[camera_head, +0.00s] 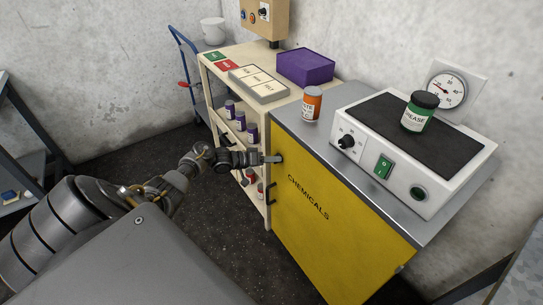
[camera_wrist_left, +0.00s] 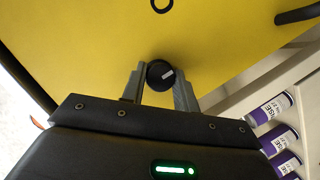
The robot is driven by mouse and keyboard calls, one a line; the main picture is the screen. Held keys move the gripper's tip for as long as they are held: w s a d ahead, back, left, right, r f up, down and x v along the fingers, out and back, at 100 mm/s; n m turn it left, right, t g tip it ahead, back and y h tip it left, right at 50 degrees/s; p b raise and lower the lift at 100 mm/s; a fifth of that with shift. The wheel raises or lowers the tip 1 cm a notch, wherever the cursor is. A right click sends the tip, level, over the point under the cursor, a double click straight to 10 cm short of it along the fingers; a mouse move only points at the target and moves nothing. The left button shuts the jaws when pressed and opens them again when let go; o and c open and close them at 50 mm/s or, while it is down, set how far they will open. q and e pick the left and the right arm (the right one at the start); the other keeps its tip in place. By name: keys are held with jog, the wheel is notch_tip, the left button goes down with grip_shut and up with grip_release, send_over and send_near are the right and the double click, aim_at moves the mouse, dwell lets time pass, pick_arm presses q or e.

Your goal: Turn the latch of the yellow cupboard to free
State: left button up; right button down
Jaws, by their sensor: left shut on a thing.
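The yellow cupboard (camera_head: 335,225), marked CHEMICALS, stands at the right in the head view, and its yellow door (camera_wrist_left: 90,45) fills much of the left wrist view. Its latch is a round black knob (camera_wrist_left: 160,75) with a short white mark, near the door's upper left corner in the head view. My left gripper (camera_head: 272,159) reaches it from the left. In the left wrist view its two grey fingers (camera_wrist_left: 159,85) are closed on the knob from both sides. In the head view the fingers mostly hide the knob. My right gripper is not in view.
A black door handle (camera_head: 271,193) sits just below the latch. On the grey top are an orange jar (camera_head: 312,104) and a hotplate (camera_head: 440,185) bearing a green GREASE jar (camera_head: 419,112). A cream shelf cart (camera_head: 205,80) with purple-labelled cans stands close beside the cupboard. Floor in front is clear.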

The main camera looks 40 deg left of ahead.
pick_arm(q)
jog(key=o, duration=1)
jog(key=shift+a, duration=0.1)
jog(key=v, duration=1)
jog(key=shift+s+a+r, duration=0.15)
jog(key=shift+s, duration=0.15)
